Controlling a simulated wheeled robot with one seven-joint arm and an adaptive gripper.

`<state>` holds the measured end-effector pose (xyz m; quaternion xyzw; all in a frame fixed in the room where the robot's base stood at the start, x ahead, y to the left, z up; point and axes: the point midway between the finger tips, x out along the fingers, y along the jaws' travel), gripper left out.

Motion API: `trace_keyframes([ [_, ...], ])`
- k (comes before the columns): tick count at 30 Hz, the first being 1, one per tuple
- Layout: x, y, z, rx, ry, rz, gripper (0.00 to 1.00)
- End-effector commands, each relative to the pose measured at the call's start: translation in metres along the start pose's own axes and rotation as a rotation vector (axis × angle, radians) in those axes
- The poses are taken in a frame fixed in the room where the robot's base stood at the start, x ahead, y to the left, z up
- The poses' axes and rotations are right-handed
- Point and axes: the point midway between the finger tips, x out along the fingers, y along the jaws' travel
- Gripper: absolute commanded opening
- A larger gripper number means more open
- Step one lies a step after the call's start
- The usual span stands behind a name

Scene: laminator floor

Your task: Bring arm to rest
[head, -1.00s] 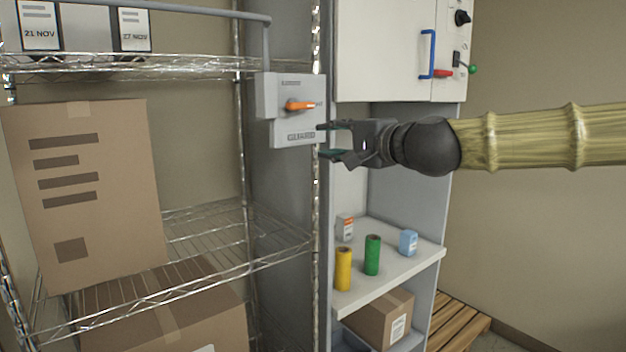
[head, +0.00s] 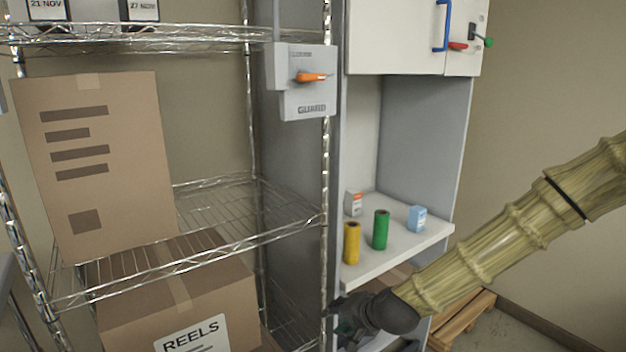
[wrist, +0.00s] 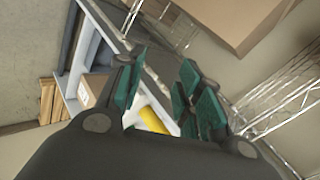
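My bamboo-textured arm (head: 510,235) reaches in from the right and slopes down to the left in the head view. A yellow roll (wrist: 154,118) shows beyond the gap, some distance off.
The white shelf (head: 398,262) holds a yellow roll (head: 352,243), a green roll (head: 380,230) and small boxes. A wire rack (head: 240,235) with cartons stands left. A grey box with an orange handle (head: 312,77) is above. A wooden pallet (head: 470,318) lies right.

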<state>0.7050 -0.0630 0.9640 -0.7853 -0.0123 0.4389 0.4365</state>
Motion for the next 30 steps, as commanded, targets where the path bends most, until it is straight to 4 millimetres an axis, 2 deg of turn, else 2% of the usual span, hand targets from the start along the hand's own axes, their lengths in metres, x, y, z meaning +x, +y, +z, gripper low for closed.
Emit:
trace_keyframes([
  [1, 0.008, 0.023, 0.012, -0.019, -0.015, 0.036, 0.36],
  [6, 0.025, 0.096, 0.048, -0.088, -0.058, 0.142, 0.36],
  [14, 0.029, 0.208, 0.105, -0.204, -0.143, 0.3, 0.36],
  [19, 0.018, 0.28, 0.143, -0.288, -0.213, 0.4, 0.36],
  [23, 0.002, 0.334, 0.171, -0.355, -0.273, 0.473, 0.36],
  [27, -0.022, 0.39, 0.2, -0.434, -0.347, 0.547, 0.36],
  [30, -0.043, 0.423, 0.219, -0.488, -0.401, 0.593, 0.36],
])
